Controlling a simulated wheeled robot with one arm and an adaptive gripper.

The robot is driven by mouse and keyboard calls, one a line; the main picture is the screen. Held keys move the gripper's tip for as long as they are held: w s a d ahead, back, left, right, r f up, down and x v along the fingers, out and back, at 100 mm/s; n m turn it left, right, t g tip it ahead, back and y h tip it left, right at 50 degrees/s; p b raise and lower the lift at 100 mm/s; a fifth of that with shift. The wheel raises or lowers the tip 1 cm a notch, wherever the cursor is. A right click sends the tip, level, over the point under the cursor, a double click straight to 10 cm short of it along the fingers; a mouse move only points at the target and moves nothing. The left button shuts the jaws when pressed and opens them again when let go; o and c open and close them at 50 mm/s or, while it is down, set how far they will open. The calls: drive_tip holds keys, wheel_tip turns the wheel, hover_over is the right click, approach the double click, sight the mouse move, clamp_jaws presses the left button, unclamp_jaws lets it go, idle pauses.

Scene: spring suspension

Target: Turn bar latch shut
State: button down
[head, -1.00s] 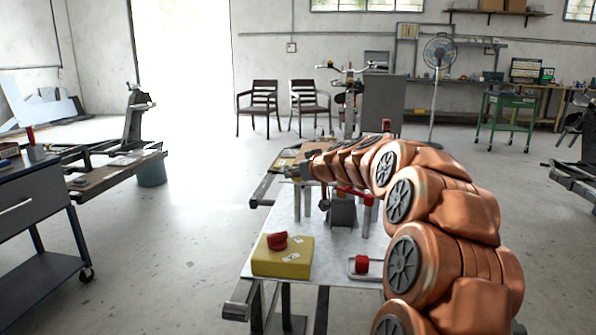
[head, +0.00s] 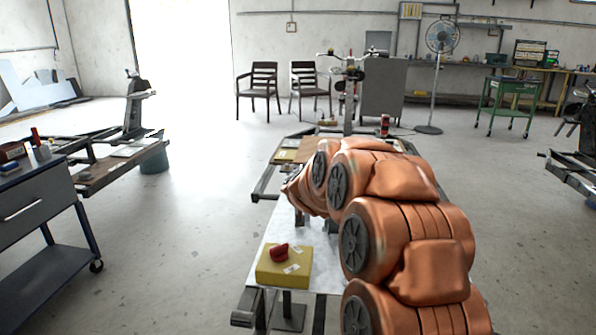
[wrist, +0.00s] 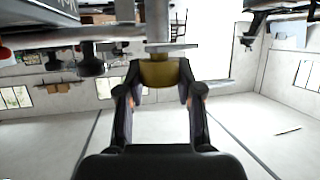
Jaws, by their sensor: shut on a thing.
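In the wrist view my gripper (wrist: 161,80) is shut on a brass-coloured round piece (wrist: 160,73) under a grey post and plate. I cannot tell whether this piece belongs to the bar latch. The wrist picture appears upside down. In the head view my arm covers my gripper and most of the fixture on the work table (head: 268,240), so the latch bar does not show there.
A blue-grey cabinet (head: 30,215) on wheels stands at left. The floor between is clear.

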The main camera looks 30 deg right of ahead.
drive_tip(key=shift+r+m+g+h+p, duration=0.2)
drive_tip(key=shift+m+g+h+p, duration=0.4)
drive_tip(key=shift+p, duration=2.25)
drive_tip(key=shift+r+m+g+h+p, duration=0.15)
drive_tip(key=shift+m+g+h+p, duration=0.45)
drive_tip(key=shift+p, duration=2.2)
drive_tip(key=m+p, duration=0.1)
drive_tip(key=p, duration=0.2)
drive_tip(key=shift+h, duration=0.4)
drive_tip(key=m+g+h+p, duration=0.1)
drive_tip(key=m+g+p, duration=0.1)
drive_tip(key=p, duration=0.6)
drive_tip(key=shift+m+g+h+p, duration=0.3)
drive_tip(key=shift+m+h+p, duration=0.1)
drive_tip(key=m+g+h+p, duration=0.1)
drive_tip(key=m+g+p, duration=0.1)
drive_tip(key=p, duration=0.4)
drive_tip(key=shift+f+g, duration=0.15)
drive_tip(key=shift+g, duration=0.15)
drive_tip(key=shift+f+m+g+h+p, duration=0.2)
drive_tip(key=shift+m+g+h+p, duration=0.2)
drive_tip(key=shift+m+g+p, duration=0.75)
drive_tip(key=shift+s+d+f+m+g, duration=0.1)
drive_tip(key=shift+m+g, duration=0.45)
drive_tip(key=c, duration=0.7)
unclamp_jaws()
drive_tip(key=shift+c, duration=0.2)
